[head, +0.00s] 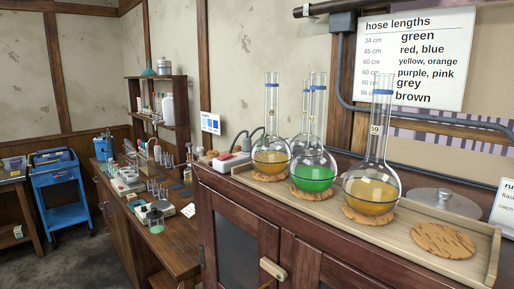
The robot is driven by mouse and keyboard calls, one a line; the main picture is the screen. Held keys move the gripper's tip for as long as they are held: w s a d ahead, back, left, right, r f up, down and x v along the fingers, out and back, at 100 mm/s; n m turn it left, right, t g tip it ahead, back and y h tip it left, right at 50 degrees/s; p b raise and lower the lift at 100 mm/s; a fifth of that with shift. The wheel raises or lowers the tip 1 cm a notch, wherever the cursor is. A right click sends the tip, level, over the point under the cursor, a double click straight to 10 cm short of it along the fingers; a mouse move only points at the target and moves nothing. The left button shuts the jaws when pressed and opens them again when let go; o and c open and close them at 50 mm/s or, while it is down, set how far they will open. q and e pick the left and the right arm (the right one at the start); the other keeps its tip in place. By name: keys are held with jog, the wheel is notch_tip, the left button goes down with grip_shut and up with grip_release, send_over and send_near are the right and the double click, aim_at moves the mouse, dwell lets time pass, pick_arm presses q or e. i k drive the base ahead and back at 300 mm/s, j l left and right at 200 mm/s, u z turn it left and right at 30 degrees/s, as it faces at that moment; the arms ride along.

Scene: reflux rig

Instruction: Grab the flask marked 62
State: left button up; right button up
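Several round-bottom flasks with blue neck bands stand upright on a wooden tray (410,234) on top of a dark cabinet. The right flask (371,190) holds amber liquid, and its neck tag appears to read 59. The middle flask (314,172) holds green liquid; its neck tag is too small to read surely. The left flask (271,156) holds orange liquid, and its tag is also unreadable. Another flask neck (304,118) shows behind the green one, its body mostly hidden. I cannot tell which flask is marked 62. Neither gripper is in view.
An empty cork ring (445,240) lies at the tray's right end. A metal lid-like disc (444,201) is behind it. A hose-length sign (415,58) and a grey pipe are on the wall behind. A lower bench (173,240) with glassware and a blue cart (62,187) are left.

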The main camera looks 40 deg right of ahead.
aim_at(313, 169)
jog(key=z, duration=1.6)
jog(key=k+l+z, duration=0.2)
jog(key=i, duration=0.1)
